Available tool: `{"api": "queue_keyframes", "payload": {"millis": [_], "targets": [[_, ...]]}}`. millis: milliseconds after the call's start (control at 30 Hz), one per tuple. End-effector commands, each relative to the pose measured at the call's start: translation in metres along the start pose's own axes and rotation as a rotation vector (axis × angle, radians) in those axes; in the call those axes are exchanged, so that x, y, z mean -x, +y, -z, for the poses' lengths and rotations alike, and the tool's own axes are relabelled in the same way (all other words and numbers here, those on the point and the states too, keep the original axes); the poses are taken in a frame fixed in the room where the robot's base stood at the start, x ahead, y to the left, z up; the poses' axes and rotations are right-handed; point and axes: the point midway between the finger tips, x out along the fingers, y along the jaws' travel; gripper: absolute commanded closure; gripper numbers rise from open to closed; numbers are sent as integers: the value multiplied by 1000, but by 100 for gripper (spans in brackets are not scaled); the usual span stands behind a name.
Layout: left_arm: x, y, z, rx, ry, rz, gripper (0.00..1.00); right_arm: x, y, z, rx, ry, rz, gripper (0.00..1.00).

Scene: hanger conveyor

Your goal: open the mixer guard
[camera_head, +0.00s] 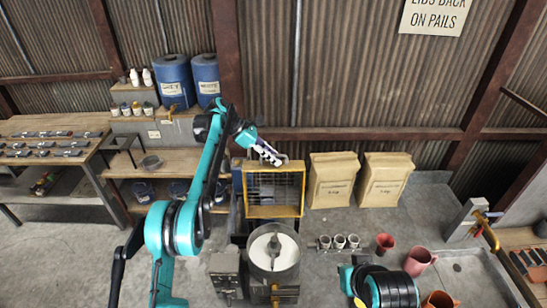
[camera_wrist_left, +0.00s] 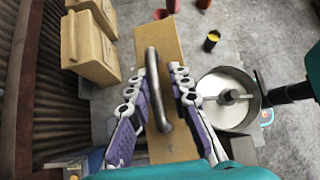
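The mixer guard (camera_head: 273,212) is a yellow frame with a dark grid, standing raised behind the mixer bowl (camera_head: 274,252). The bowl is open on top, with pale contents and a central stirrer. My left gripper (camera_head: 277,159) is at the guard's top edge. In the left wrist view the guard (camera_wrist_left: 172,148) shows as a yellow-tan panel with a grey bar handle (camera_wrist_left: 157,85). The fingers of my left gripper (camera_wrist_left: 164,68) are apart, one on each side of the handle; I cannot tell whether either touches it. My right gripper is not in view.
Two paper sacks (camera_head: 333,180) stand right of the guard. Metal cups (camera_head: 339,241) and red pails (camera_head: 419,262) are on the floor to the right of the mixer. A workbench (camera_head: 85,152) and shelf with blue drums (camera_head: 174,82) are at the left.

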Motion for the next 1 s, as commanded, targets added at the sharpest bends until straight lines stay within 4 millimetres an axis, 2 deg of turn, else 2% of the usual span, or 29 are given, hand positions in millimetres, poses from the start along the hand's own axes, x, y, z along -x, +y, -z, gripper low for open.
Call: {"api": "queue_keyframes", "payload": {"millis": [167, 400, 533, 733, 1000], "targets": [[8, 0, 0, 1, -1, -1, 81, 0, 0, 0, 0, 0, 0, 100], [52, 1, 1, 2, 0, -1, 81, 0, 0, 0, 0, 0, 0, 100], [64, 2, 0, 1, 0, -1, 81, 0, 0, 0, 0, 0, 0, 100], [74, 1, 0, 0, 0, 0, 81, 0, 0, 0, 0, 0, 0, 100], [75, 1, 0, 0, 0, 0, 81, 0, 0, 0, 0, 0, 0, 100]]}}
